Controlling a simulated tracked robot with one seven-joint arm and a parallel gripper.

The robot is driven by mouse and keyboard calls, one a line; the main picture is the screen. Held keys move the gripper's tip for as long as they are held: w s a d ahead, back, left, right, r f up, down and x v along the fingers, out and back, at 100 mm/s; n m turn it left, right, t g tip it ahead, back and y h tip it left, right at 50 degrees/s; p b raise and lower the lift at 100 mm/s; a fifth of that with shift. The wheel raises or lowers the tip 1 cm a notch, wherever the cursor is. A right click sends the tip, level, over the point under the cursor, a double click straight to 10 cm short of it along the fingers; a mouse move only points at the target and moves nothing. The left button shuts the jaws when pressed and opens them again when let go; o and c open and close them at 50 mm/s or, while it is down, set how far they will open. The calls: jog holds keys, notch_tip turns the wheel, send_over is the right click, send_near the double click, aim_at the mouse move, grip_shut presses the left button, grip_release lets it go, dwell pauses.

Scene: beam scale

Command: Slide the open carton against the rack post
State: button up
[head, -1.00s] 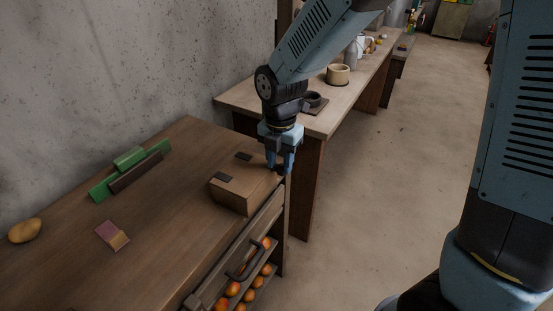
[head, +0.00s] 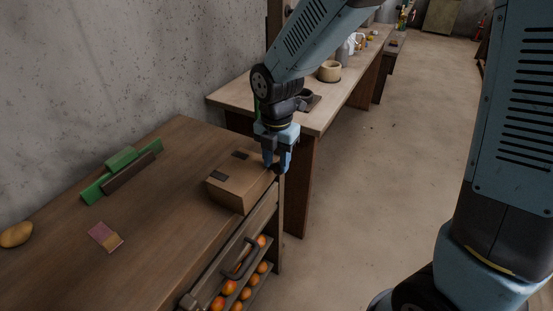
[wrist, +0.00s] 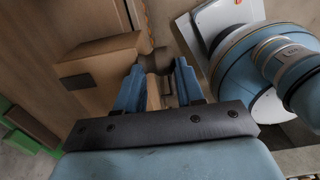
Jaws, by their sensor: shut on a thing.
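The brown cardboard carton (head: 237,190) sits near the right edge of the wooden worktop, with dark patches on its top. Its top looks flat in the head view, and I cannot make out an opening. It also shows at the upper left of the wrist view (wrist: 98,68). My gripper (head: 276,167) points down at the carton's far right end, beside the worktop edge. Its two blue fingers (wrist: 157,88) are shut on the carton's end; the exact contact is partly hidden. I cannot tell for sure which upright is the rack post.
A green block (head: 122,172) with a brown bar, a potato (head: 16,235) and a small pink-and-tan piece (head: 105,237) lie on the worktop (head: 165,215). Oranges (head: 229,287) sit below its front. A second table (head: 235,98) stands behind. The worktop's middle is clear.

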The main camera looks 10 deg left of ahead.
jog(key=w+d, duration=0.3)
jog(key=w, duration=0.5)
jog(key=shift+w+d, duration=0.25)
jog(key=shift+w, duration=0.1)
dwell(3.0)
jog(key=shift+s, duration=0.1)
dwell(0.3)
jog(key=o, duration=1.2)
jog(key=shift+r, duration=0.1)
notch_tip(320, 180, up, 14)
jog(key=shift+f, duration=0.25)
